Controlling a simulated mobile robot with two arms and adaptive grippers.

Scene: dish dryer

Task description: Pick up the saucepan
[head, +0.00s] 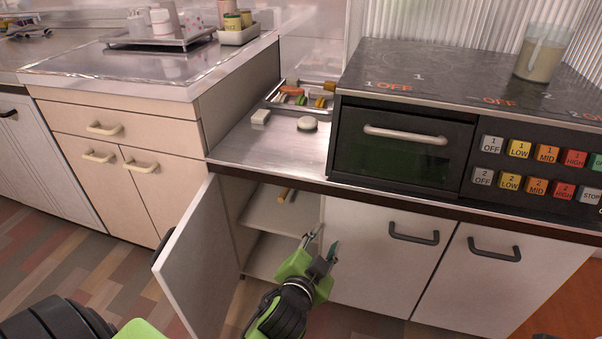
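No whole saucepan shows in the head view. A short tan handle-like piece (285,195) sticks out on the upper shelf of the open lower cabinet. It may be the saucepan's handle, but the counter edge and the cabinet's dark inside hide what it belongs to. My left gripper (321,243), green and black, is in front of the cabinet opening, below and to the right of that piece. Its two fingers are apart with nothing seen between them. It does not appear to touch the handle. My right gripper is not in view.
The cabinet door (195,262) stands open on the left of the opening. A lower shelf (268,258) is below. Closed white doors (385,262) are on the right. The metal counter (262,150) and a black oven (400,145) are above.

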